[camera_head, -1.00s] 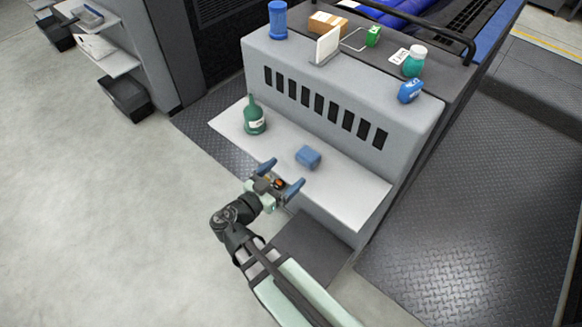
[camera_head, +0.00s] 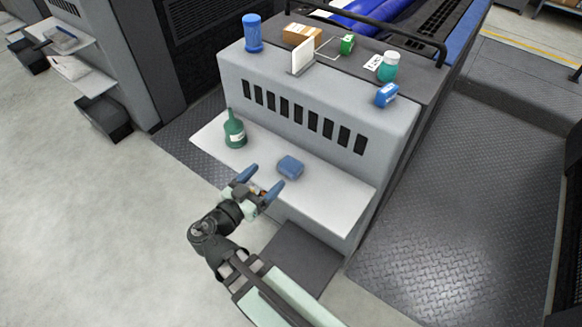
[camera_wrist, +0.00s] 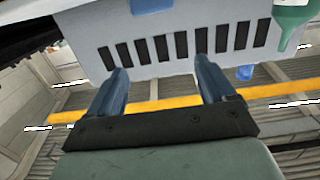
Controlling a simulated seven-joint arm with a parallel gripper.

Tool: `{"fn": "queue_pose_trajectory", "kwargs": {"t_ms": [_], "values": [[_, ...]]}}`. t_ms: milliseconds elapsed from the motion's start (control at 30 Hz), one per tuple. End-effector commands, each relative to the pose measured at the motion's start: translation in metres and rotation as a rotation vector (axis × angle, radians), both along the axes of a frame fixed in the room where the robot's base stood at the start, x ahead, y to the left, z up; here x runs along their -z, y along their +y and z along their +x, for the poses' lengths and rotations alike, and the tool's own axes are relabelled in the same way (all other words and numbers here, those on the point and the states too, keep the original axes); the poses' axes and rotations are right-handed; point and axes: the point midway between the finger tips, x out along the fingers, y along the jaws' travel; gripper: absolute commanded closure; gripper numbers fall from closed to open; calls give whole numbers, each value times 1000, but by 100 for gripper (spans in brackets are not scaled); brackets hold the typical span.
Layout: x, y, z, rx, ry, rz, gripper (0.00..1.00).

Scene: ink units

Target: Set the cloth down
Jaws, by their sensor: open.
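The blue cloth (camera_head: 290,167) is a small folded bundle lying on the white shelf (camera_head: 330,197) at the front of the grey machine. My gripper (camera_head: 270,175) is open and empty, at the shelf's front edge. Its two blue fingers point toward the cloth and appear apart from it; their height over the shelf is hard to tell. In the wrist view, part of the cloth (camera_wrist: 152,5) shows at the top edge, beyond the open fingers (camera_wrist: 162,75), with nothing between them.
A green bottle (camera_head: 235,132) stands upright on the shelf, left of the cloth. The slotted machine front (camera_head: 300,118) rises behind. On its top are a blue cylinder (camera_head: 253,34), a cardboard box (camera_head: 301,36), a teal jar (camera_head: 388,66) and a blue item (camera_head: 386,95). The shelf's right part is clear.

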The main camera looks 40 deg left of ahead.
Motion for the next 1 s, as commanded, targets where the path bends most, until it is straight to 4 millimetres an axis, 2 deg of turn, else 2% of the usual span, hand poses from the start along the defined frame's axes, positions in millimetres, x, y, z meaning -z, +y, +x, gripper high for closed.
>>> {"fn": "queue_pose_trajectory", "kwargs": {"t_ms": [33,100,267,667,1000], "values": [[-16,-2,0,0,-1,5,17],[-35,-1,0,0,-1,6,17],[-71,-1,0,0,-1,4,17],[-124,0,0,0,0,1,17],[-100,-19,41,53,247,-226,17]]}}
